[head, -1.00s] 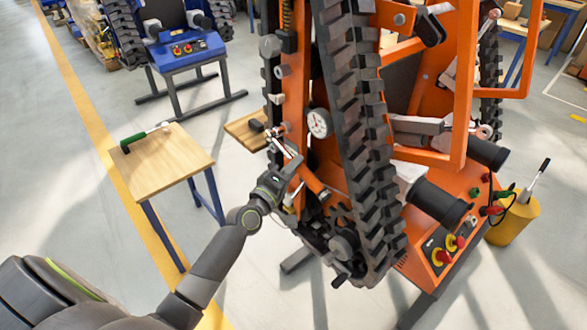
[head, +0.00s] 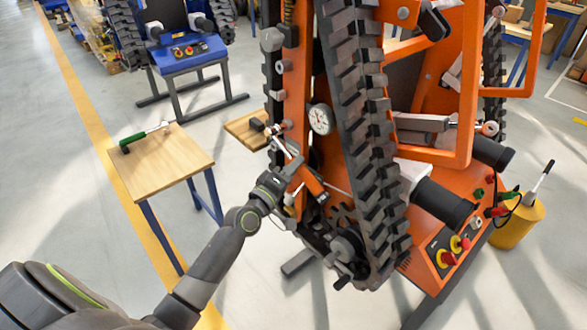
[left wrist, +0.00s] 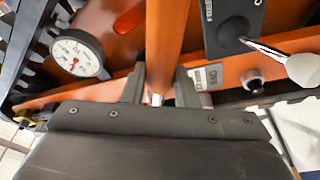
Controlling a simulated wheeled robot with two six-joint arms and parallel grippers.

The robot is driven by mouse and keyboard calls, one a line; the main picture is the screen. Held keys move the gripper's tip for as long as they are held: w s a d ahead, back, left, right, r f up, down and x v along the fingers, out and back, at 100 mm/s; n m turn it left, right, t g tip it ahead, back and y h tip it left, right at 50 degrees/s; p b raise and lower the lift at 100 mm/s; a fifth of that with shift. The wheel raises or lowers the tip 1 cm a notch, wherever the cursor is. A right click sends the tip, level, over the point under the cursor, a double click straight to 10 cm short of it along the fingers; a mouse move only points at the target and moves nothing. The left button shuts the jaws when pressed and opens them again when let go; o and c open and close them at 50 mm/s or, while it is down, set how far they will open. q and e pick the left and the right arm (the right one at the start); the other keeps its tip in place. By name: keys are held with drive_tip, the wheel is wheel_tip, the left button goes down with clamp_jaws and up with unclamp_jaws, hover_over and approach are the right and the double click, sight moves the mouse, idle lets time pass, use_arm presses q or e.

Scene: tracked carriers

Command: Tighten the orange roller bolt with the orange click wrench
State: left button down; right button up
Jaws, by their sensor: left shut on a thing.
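My left gripper (head: 285,182) is shut on the orange click wrench (head: 312,182), beside the left side of the orange tracked carrier (head: 292,90). The wrench slants, with its orange handle to the lower right and its thin metal end to the upper left. In the left wrist view the orange bar of the wrench (left wrist: 167,40) runs between my left fingers (left wrist: 160,88). The wrench's far end lies among small fittings near the carrier's frame. I cannot tell the orange roller bolt from these fittings, nor whether the wrench sits on it. My right gripper is out of view.
A round dial gauge (head: 321,119) and a black track (head: 362,150) are close to my gripper. A wooden table (head: 165,165) with a green-handled wrench (head: 135,138) stands at left. A yellow bin (head: 518,222) stands at right.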

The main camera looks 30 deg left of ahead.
use_arm(q)
drive_tip(key=shift+w+a+f+m+b, duration=0.1)
drive_tip(key=shift+f+m+b, duration=0.2)
drive_tip(key=shift+b, duration=0.4)
drive_tip(key=shift+a+f+m+b, duration=0.15)
drive_tip(key=shift+m+b, duration=0.25)
drive_tip(key=shift+b, duration=0.25)
drive_tip(key=shift+w+a+f+m+h+b, duration=0.2)
drive_tip(key=shift+f+m+h+b, duration=0.3)
drive_tip(key=shift+b, duration=1)
drive_tip(key=shift+a, duration=0.1)
drive_tip(key=shift+s+r+y+p, duration=0.1)
drive_tip(key=shift+r+y+p, duration=0.25)
drive_tip(key=shift+p, duration=0.4)
drive_tip(key=shift+s+d+r+n+p, duration=0.1)
drive_tip(key=shift+d+r+n+p, duration=0.15)
drive_tip(key=shift+n+p, duration=0.45)
